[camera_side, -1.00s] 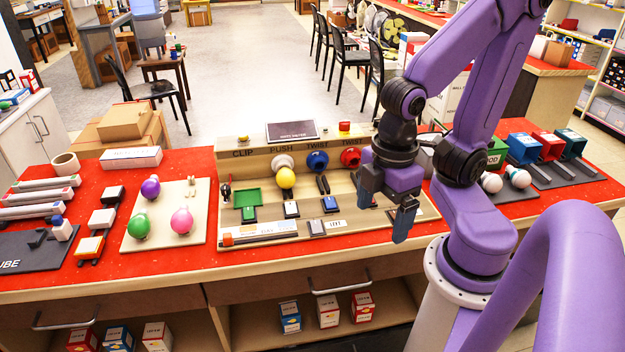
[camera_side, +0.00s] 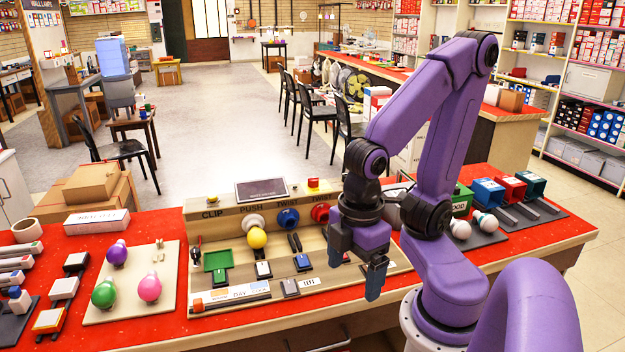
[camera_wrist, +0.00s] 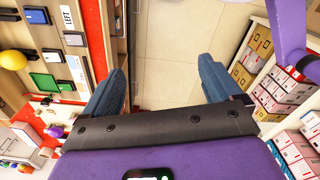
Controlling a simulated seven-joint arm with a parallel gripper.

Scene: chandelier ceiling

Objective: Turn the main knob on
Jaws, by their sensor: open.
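The wooden test station stands on the red counter, with CLIP, PUSH and two TWIST labels along its upright back. A blue round fitting (camera_side: 288,218) and a red round fitting (camera_side: 320,213) sit under the TWIST labels. I cannot tell which part is the main knob; no such label is readable. A small red knob or button on a yellow base (camera_side: 313,183) sits on the station's top edge. My gripper (camera_side: 357,266) is open and empty, pointing down over the station's right front. In the wrist view its blue fingers (camera_wrist: 158,88) are wide apart over bare floor.
A yellow ball-shaped bulb (camera_side: 257,238), a green tray (camera_side: 217,260) and several small switches lie on the station. A board with coloured bulbs (camera_side: 170,262) is to its left. Blue, red and teal bins (camera_side: 510,187) stand right. In the wrist view, boxes (camera_wrist: 283,88) fill the shelf below.

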